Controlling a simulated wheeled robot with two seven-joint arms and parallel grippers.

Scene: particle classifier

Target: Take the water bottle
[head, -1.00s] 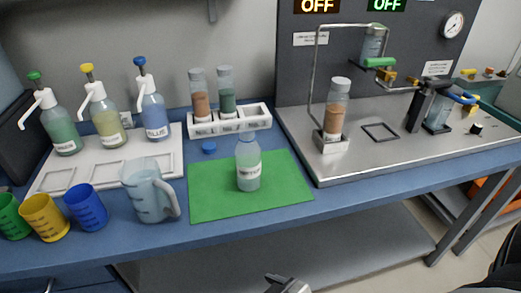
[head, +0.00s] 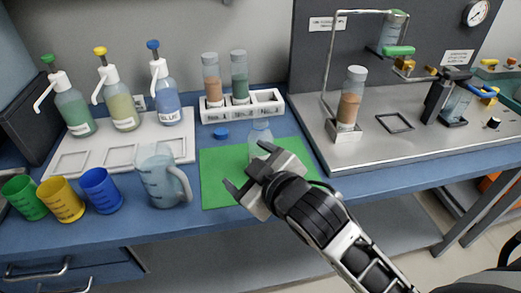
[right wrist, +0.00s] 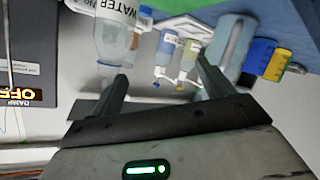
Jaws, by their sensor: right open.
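The water bottle (head: 260,133) stands on the green mat (head: 217,188); my right gripper hides its lower part in the head view. In the right wrist view the clear bottle (right wrist: 114,38), labelled WATER, appears upside down at the top, just beyond one finger. My right gripper (head: 244,172) is open in front of the bottle, low over the mat. In the right wrist view its fingers (right wrist: 162,82) are spread with nothing between them. My left gripper is not in view.
A clear jug (head: 160,180) stands left of the mat, beside coloured cups (head: 100,190). A steel-tray apparatus (head: 375,155) stands to the right. Pump bottles (head: 122,108) stand back left.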

